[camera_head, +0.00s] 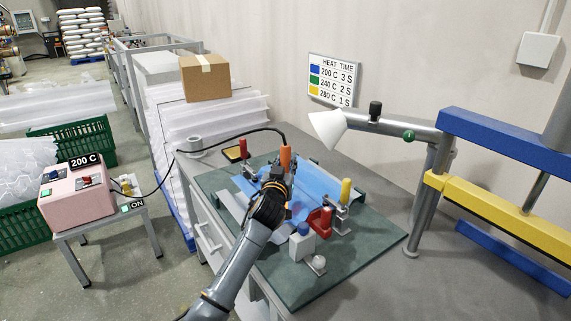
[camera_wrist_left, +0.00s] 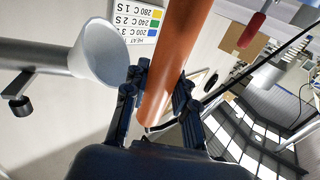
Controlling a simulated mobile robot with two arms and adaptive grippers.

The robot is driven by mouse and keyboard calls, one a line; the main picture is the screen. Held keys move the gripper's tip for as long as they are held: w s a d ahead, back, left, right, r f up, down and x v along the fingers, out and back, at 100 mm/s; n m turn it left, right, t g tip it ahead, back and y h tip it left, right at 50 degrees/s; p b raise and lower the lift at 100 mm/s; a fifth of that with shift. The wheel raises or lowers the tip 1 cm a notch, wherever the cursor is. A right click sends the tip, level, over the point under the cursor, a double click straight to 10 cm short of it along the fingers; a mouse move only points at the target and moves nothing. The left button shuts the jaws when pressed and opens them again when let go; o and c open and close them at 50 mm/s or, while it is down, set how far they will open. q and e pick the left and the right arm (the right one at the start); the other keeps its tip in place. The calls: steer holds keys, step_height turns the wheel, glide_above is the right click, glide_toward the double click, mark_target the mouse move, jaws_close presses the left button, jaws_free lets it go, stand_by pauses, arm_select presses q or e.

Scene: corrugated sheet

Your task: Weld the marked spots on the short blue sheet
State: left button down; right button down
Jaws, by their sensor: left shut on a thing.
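A translucent blue sheet (camera_head: 318,182) lies on the green work mat (camera_head: 345,258) on the table. My left gripper (camera_head: 279,177) reaches over the sheet and is shut on the orange handle (camera_head: 285,155) of a corded tool. The orange handle (camera_wrist_left: 165,70) stands between the fingers (camera_wrist_left: 162,98) in the left wrist view. The tool's tip and the marked spots are hidden or too small to tell. A pink heat box (camera_head: 75,192) at the left shows 200 C, with an ON label beside it. My right gripper is not in view.
A red clamp (camera_head: 320,220) and a yellow-handled clamp (camera_head: 345,192) stand by the sheet. A white cone-shaped hood (camera_head: 327,127) hangs behind the table. The wall sign (camera_head: 335,82) pairs blue with 200 C 3 S. A black cord (camera_head: 163,177) runs from the box to the tool.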

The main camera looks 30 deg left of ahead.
arm_select(q)
steer(key=shift+f, duration=0.35)
